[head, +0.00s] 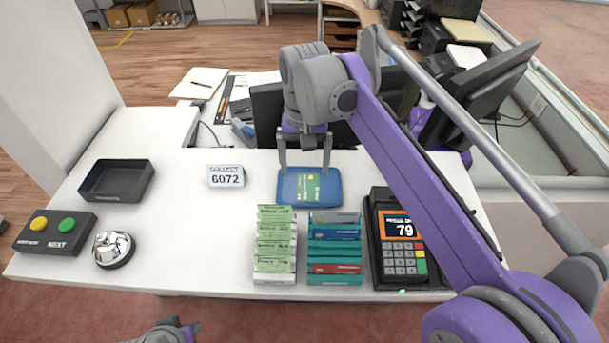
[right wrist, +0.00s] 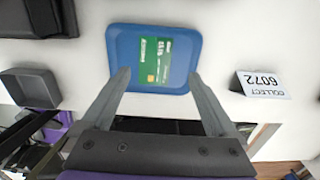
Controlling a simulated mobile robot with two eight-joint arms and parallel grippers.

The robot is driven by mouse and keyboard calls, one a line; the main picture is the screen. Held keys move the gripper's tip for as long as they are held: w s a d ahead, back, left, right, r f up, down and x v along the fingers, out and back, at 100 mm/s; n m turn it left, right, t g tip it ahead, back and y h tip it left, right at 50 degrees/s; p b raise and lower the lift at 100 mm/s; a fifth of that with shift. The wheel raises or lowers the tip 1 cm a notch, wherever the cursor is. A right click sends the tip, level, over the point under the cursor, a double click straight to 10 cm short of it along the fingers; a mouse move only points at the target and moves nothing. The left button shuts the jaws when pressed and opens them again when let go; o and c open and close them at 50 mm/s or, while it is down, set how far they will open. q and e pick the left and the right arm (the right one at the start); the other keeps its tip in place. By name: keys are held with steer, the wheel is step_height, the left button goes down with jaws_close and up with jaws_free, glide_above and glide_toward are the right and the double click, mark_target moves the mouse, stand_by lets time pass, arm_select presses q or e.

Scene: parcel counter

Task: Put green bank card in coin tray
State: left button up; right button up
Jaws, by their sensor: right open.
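The green bank card (head: 308,188) lies flat inside a shallow blue tray (head: 333,190), which looks like the coin tray, at the back middle of the counter. In the right wrist view the card (right wrist: 155,68) also lies within the rim of the blue tray (right wrist: 120,45). My right gripper (head: 304,170) is open over the back edge of this tray. In its wrist view the fingers (right wrist: 158,75) stand apart with nothing held between them. A grey and purple part of my left gripper (head: 168,333) shows at the bottom edge; its jaws cannot be made out.
A "COLLECT 6072" sign (head: 226,176) stands left of the blue tray. Green slips (head: 275,245) and a card rack (head: 335,250) stand in front, with a card terminal (head: 400,240) to the right.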

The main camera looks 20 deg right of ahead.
step_height(320, 180, up, 7)
steer(key=shift+f+p, duration=0.15)
steer(key=shift+p, duration=0.25)
